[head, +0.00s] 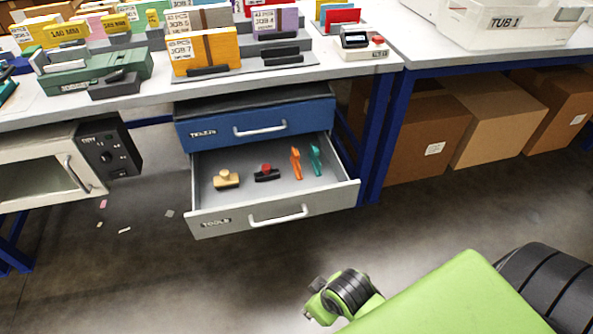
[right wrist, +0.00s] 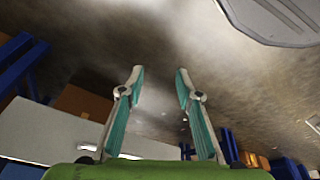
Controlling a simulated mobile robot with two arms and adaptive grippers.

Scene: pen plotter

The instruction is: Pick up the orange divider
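A slim orange tool (head: 296,163), which looks like the orange divider, lies in the open grey tools drawer (head: 215,221) in the head view. It is in the right part of the drawer, just left of a similar teal tool (head: 315,159). My right gripper (right wrist: 160,73) shows in the right wrist view with its two fingers apart and nothing between them. The orange tool cannot be made out in that view, and the gripper is away from it. My left gripper is not in view.
The drawer also holds a tan-and-wood block (head: 227,179) and a black item with a red top (head: 267,173). A shut blue drawer (head: 290,118) is above. The workbench (head: 345,74) carries folders and stamps. Cardboard boxes (head: 492,125) stand at right; the floor before the drawer is mostly clear.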

